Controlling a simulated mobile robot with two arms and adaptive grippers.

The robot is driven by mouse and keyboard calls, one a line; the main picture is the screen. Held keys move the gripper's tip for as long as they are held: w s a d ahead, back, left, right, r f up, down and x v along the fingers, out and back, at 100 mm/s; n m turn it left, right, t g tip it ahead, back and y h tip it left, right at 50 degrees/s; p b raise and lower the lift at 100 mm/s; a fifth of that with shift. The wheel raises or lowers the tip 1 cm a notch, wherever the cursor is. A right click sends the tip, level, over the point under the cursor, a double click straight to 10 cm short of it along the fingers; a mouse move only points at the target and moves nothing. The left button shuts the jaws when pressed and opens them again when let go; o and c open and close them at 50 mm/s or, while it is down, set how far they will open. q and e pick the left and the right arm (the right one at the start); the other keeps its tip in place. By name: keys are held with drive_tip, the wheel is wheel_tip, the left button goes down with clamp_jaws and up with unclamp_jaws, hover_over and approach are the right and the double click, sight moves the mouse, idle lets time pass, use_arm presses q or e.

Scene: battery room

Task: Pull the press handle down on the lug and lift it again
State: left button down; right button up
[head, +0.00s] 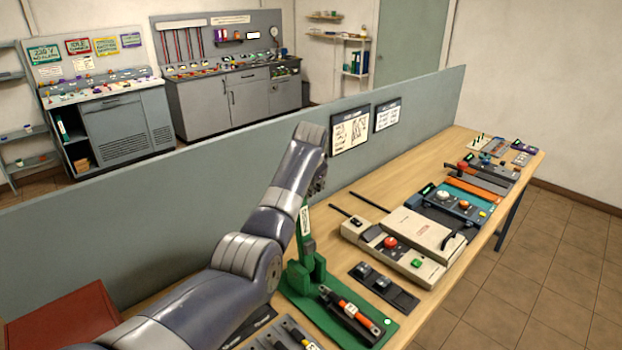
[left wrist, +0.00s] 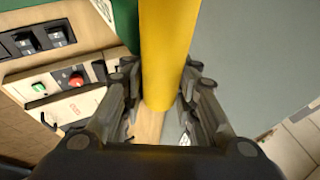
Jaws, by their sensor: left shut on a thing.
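The green press (head: 303,262) stands on a green base plate (head: 300,298) on the workbench. Its yellow handle (left wrist: 168,40) runs between the fingers of my left gripper (left wrist: 161,82) in the left wrist view, and the gripper is shut on it. In the head view the left gripper (head: 319,186) is above the press, partly behind my own wrist, and the handle is hidden there. A black and orange piece (head: 350,312) lies on the base plate. I cannot make out the lug. My right gripper is not in view.
A beige device with a red knob (head: 391,243) and a black switch strip (head: 383,286) lie right of the press. A grey-green partition (head: 230,165) runs along the bench's back. More tools lie farther along the bench (head: 375,187).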

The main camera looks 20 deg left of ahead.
use_arm(q)
drive_tip(key=shift+w+r, duration=0.1)
drive_tip(key=shift+r, duration=0.4)
drive_tip(key=c, duration=1.5)
unclamp_jaws()
drive_tip(key=shift+o, duration=1.3)
drive_tip(key=shift+f, duration=0.15)
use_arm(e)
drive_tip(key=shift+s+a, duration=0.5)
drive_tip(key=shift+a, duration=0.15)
use_arm(q)
drive_tip(key=shift+d, duration=0.1)
drive_tip(key=v, duration=1.2)
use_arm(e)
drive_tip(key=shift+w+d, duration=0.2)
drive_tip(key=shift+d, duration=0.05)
use_arm(q)
drive_tip(key=shift+f, duration=0.1)
